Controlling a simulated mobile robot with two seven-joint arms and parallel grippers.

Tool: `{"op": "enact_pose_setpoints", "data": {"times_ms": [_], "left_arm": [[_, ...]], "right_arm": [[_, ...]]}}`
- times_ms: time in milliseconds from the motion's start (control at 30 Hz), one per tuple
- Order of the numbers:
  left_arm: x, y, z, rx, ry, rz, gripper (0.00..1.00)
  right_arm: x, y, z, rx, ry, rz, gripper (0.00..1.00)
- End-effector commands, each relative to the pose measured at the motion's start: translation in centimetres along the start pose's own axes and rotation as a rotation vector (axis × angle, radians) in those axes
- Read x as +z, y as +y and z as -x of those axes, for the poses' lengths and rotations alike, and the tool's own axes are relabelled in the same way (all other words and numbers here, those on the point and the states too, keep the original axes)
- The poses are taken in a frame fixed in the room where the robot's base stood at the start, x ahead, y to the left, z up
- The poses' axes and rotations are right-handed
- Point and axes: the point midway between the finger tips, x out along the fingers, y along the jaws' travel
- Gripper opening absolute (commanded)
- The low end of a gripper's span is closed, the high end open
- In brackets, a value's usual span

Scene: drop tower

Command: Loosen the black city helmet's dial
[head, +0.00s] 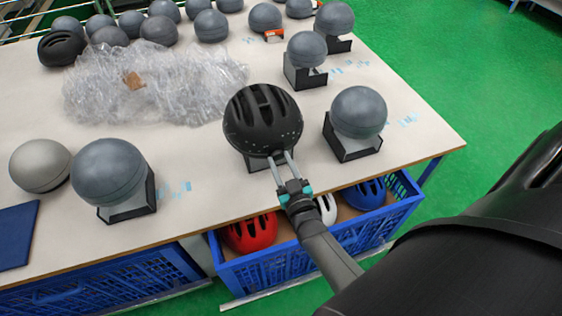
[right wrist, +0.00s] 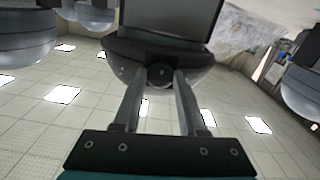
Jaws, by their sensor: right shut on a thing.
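The black city helmet (head: 262,112) sits on a dark stand (head: 255,163) near the table's front edge, its vented shell facing up. My right gripper (head: 280,156) reaches it from the front, with both fingertips at the helmet's lower rim. In the right wrist view the helmet (right wrist: 120,50) is at the top, and the fingertips (right wrist: 160,74) are closed on the small round dial (right wrist: 159,75) at its rim. The fingers hide the dial's sides. My left gripper is not in view.
Grey head forms stand around, the nearest (head: 359,111) just right of the helmet and another (head: 108,171) to the left. Crumpled clear wrap (head: 150,85) lies behind on the table (head: 215,185). A blue crate (head: 290,262) with helmets stands below the front edge.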

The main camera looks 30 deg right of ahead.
Motion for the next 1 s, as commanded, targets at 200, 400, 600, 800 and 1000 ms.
{"op": "enact_pose_setpoints", "data": {"times_ms": [200, 400, 600, 800, 1000], "left_arm": [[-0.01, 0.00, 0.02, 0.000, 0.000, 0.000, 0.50], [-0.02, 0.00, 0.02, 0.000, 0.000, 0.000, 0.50], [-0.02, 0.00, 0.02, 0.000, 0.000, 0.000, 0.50], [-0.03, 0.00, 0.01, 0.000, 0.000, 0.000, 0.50], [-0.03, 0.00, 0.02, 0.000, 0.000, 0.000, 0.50]], "right_arm": [[-0.12, 0.05, -0.06, 0.002, 0.004, 0.013, 0.00], [-0.12, 0.05, -0.06, 0.002, 0.004, 0.012, 0.00], [-0.10, 0.05, -0.05, 0.001, 0.003, 0.012, 0.56], [-0.05, 0.03, -0.03, 0.001, 0.002, 0.012, 0.72], [-0.01, 0.02, 0.04, 0.000, 0.000, 0.012, 0.72]]}}
